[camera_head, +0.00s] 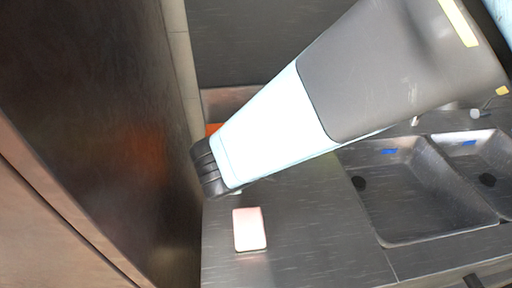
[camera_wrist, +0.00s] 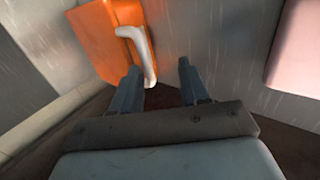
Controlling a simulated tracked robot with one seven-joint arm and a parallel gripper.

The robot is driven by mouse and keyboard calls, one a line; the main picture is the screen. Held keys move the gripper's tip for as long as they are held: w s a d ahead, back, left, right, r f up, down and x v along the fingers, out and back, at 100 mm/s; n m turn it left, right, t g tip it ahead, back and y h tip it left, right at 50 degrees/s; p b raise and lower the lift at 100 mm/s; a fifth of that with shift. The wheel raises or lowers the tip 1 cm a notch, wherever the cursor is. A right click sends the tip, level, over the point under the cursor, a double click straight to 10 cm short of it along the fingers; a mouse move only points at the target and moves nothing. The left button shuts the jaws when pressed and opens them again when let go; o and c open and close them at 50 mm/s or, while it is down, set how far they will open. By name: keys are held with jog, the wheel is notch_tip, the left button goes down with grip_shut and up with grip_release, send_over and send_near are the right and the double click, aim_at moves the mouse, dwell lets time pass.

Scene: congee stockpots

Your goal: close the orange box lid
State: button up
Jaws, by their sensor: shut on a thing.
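The orange box (camera_wrist: 108,35) is at the upper left of the wrist view, with a white curved handle (camera_wrist: 136,45) on its near side. My gripper (camera_wrist: 160,68) reaches up to this handle, with one finger on each side of its lower end. The fingers stand somewhat apart, and the handle lies close to the left one. My gripper is shut on the handle. In the head view only a small orange strip of the box (camera_head: 212,129) shows behind my arm. My fingers are hidden there. How far the lid is open cannot be told.
A pale pink block (camera_head: 249,229) lies on the grey metal counter (camera_head: 310,215), below my arm. It also shows in the wrist view (camera_wrist: 296,50). A sink basin (camera_head: 405,195) is at the right. A dark brown panel (camera_head: 90,110) stands close on the left.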

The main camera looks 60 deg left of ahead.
jog(key=v, duration=1.2)
jog(key=shift+s+r, duration=0.15)
jog(key=shift+d, duration=0.1)
jog(key=w+d+r+m+t+h, duration=0.25)
jog(key=w+d+m, duration=0.3)
jog(key=w, duration=0.75)
jog(key=w+d+r+m+t+h, duration=0.1)
jog(key=w+d+r+m, duration=0.45)
jog(key=w, duration=0.75)
jog(key=w+d+m+h, duration=0.25)
jog(key=w+d, duration=0.45)
jog(key=d, duration=0.5)
jog(key=w+d+r+m+h, duration=0.15)
jog(key=d+m, duration=0.25)
jog(key=d, duration=0.6)
jog(key=w+d+r+m, duration=0.1)
jog(key=w+d+m, duration=0.3)
jog(key=d, duration=0.6)
jog(key=s+d+m, duration=0.4)
jog(key=d, duration=0.3)
jog(key=s+d+m+g, duration=0.1)
jog(key=s+d+m, duration=0.2)
jog(key=d+m, duration=0.2)
jog(key=shift+s+d+r, duration=0.35)
jog(key=shift+s+d, duration=0.05)
jog(key=shift+d, duration=0.75)
